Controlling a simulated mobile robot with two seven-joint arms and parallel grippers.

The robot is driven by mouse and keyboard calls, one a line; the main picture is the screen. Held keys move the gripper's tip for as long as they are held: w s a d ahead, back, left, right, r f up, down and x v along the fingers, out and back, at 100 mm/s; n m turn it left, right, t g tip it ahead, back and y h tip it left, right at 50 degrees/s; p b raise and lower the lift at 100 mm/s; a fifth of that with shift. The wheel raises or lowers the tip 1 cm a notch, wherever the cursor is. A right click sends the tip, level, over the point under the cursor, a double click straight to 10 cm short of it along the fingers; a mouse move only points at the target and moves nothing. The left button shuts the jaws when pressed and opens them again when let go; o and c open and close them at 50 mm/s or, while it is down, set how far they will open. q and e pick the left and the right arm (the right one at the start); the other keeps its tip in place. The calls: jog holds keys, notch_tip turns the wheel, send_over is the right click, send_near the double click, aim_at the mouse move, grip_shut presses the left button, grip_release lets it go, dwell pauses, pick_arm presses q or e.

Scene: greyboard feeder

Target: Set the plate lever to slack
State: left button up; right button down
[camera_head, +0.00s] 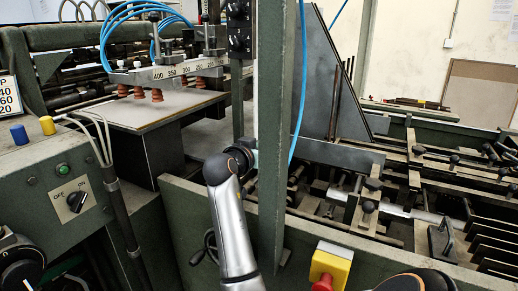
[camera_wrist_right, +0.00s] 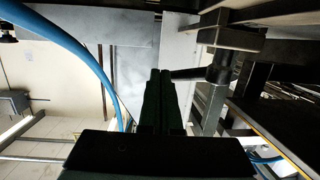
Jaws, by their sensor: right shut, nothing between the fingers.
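My right gripper (camera_wrist_right: 160,74) shows in the right wrist view, with its two dark fingers together and nothing between them. A dark round knob or pivot (camera_wrist_right: 220,68) with a short bar reaching left stands just right of the fingertips. It may be the plate lever, but I see no label to confirm it. In the head view a grey arm of mine rises at the centre and its end goes behind the green post, so the gripper is hidden there. My left gripper is in neither view.
The green upright post (camera_head: 273,200) and blue hose (camera_head: 300,80) stand close to the arm. A control box with an OFF/ON switch (camera_head: 76,201) is at left. A red button on a yellow box (camera_head: 330,265) is at front. Rails with black knobs (camera_head: 368,206) fill the right.

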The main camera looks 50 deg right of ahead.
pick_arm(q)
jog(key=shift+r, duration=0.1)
pick_arm(e)
jog(key=shift+w+d, duration=0.45)
jog(key=shift+d, duration=0.1)
jog(key=shift+w+d, duration=0.1)
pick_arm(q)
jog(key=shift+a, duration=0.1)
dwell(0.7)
